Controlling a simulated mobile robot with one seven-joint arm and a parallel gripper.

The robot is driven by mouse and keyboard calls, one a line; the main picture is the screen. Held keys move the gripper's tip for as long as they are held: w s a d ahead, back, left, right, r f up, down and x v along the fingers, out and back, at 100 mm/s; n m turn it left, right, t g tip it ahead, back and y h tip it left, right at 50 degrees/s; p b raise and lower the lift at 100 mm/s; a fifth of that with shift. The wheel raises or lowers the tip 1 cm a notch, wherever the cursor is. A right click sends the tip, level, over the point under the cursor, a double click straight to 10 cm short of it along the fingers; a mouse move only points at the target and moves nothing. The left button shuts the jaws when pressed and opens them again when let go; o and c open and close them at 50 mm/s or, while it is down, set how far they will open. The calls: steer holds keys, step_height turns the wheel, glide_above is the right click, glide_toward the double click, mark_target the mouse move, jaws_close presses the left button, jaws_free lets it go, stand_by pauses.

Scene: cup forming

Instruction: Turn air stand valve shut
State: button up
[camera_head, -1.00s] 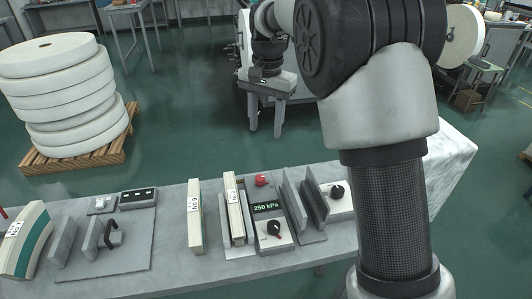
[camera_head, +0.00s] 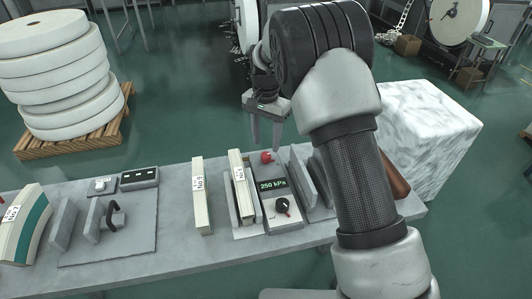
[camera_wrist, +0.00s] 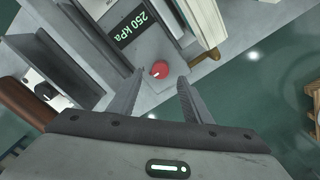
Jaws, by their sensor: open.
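The air stand (camera_head: 284,222) is a grey box on the bench with a 250 kPa display (camera_head: 272,184). A red knob (camera_head: 266,157) sits at its far end and a black knob (camera_head: 282,205) with a red mark at its near end. My gripper (camera_head: 266,148) is open and empty, pointing down over the red knob. In the wrist view the red knob (camera_wrist: 159,69) lies between the open fingers, nearer the left one. I cannot tell whether the fingertips reach down to its height, or how far the valve is turned.
Upright grey plates (camera_head: 308,178) stand right of the air stand. Labelled cream strips (camera_head: 201,200) stand to its left. A brown cylinder (camera_head: 396,178) lies at the bench's right, partly behind my arm. A grey mat (camera_head: 140,235) with a clamp is further left.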

mark_target(266, 154)
step_height(266, 154, down, 5)
steer(key=shift+f, duration=0.15)
steer(key=c, duration=1.1)
steer(key=shift+o, duration=0.2)
